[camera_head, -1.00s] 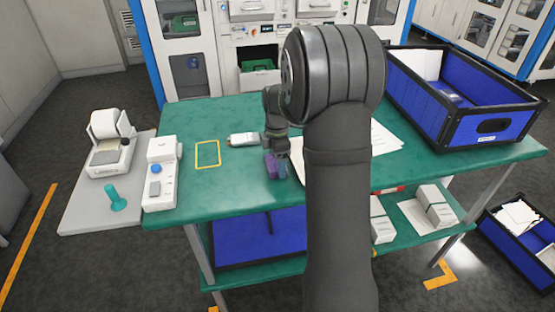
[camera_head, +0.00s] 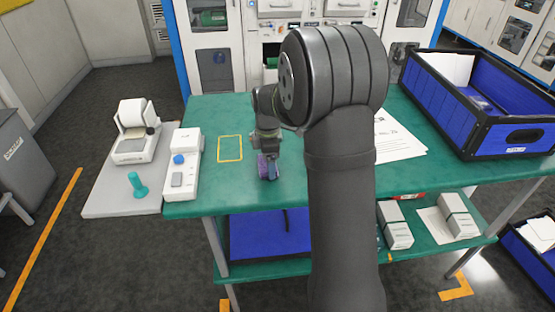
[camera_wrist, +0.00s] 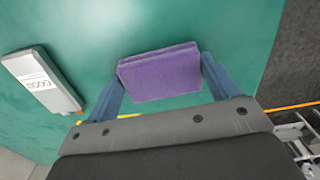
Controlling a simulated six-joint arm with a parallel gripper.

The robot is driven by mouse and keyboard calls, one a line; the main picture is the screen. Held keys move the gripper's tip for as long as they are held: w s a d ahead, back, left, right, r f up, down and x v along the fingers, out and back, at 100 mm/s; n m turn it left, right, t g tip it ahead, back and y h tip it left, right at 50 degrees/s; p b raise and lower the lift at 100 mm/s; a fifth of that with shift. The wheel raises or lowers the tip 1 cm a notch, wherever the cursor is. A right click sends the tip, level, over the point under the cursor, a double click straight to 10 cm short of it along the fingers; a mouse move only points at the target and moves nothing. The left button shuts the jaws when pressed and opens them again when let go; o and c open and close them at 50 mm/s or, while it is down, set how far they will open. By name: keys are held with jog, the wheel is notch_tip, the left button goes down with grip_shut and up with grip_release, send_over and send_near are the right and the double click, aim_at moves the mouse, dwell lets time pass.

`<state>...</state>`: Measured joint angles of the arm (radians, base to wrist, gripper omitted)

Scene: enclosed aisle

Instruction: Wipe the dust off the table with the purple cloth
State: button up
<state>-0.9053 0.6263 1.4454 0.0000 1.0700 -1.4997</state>
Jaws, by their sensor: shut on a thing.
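The purple cloth is a thick folded pad (camera_wrist: 160,74) between the two blue fingers of my gripper (camera_wrist: 163,80) in the wrist view. The gripper is shut on it. In the head view my gripper (camera_head: 268,158) points down, with the cloth (camera_head: 265,170) at or just above the green table (camera_head: 220,192) near its front edge. Whether the cloth touches the tabletop is hard to tell. The green tabletop (camera_wrist: 225,25) looks faintly mottled in the wrist view; I cannot make out distinct dust.
A white box (camera_wrist: 40,78) lies left of the cloth in the wrist view. A yellow outlined rectangle (camera_head: 230,136) and a white button device (camera_head: 182,165) are left of my gripper. Papers (camera_head: 398,140) and a blue crate (camera_head: 500,150) stand right. My arm hides the table's middle.

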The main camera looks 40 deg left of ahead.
jog(key=shift+s+a, duration=0.6)
jog(key=shift+s, duration=0.05)
jog(key=shift+w+r, duration=0.1)
jog(key=shift+r, duration=4)
